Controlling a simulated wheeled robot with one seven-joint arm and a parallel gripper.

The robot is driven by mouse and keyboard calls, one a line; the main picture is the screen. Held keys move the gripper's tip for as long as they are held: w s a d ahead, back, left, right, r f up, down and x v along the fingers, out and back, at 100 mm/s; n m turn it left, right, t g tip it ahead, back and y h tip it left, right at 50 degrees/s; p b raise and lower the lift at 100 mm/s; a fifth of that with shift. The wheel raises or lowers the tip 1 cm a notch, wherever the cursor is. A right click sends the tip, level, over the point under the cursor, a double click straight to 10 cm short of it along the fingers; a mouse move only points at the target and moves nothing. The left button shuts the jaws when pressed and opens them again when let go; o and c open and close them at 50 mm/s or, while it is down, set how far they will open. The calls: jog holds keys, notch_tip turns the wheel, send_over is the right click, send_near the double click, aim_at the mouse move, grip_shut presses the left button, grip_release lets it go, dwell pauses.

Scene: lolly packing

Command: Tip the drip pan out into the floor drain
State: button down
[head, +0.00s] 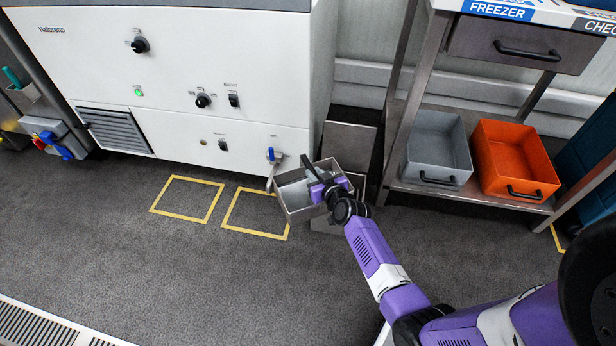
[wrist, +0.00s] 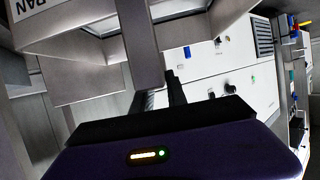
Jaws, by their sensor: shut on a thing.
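The drip pan (head: 303,212) is a grey metal box in front of the white machine, near its lower right corner. Its inside looks pale; I cannot tell how much liquid is in it. My gripper (head: 322,184) is shut on the pan's dark handle and seems to hold it above the floor. In the wrist view my gripper (wrist: 172,88) is at the bottom centre, and the pan (wrist: 70,25) fills the top, with part of its label upside down. The floor drain (head: 40,325) is a slotted grate at the lower left of the head view, well away from the pan.
The white machine (head: 180,90) has a small blue-handled tap (head: 272,156) close to the pan. Yellow floor outlines (head: 188,199) lie in front of it. A metal shelf (head: 470,200) at right holds a grey bin (head: 437,150) and an orange bin (head: 512,160). Floor towards the drain is clear.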

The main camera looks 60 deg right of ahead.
jog(key=shift+d+f+b, duration=0.1)
jog(key=shift+f+b, duration=2.6)
jog(key=shift+f, duration=0.1)
jog(key=shift+s+d+r+m+t+y+b, duration=0.2)
jog(key=shift+d+r+m+y+b, duration=0.15)
jog(key=shift+r+b, duration=0.25)
jog(key=shift+s+d+r+m+t+y+b, duration=0.15)
jog(key=shift+d+r+m+b, duration=0.1)
jog(key=shift+r+m+b, duration=0.3)
jog(key=shift+r, duration=0.15)
jog(key=shift+s+d+r+m+t+y, duration=0.35)
jog(key=shift+s+d+r+m, duration=0.15)
jog(key=shift+s+r+m, duration=0.15)
jog(key=shift+s+d+r+m+t+y, duration=0.2)
jog(key=shift+s+d+r+m+y, duration=0.15)
jog(key=shift+s+d+r+m, duration=0.25)
jog(key=shift+w+a+r, duration=0.1)
jog(key=shift+r, duration=0.15)
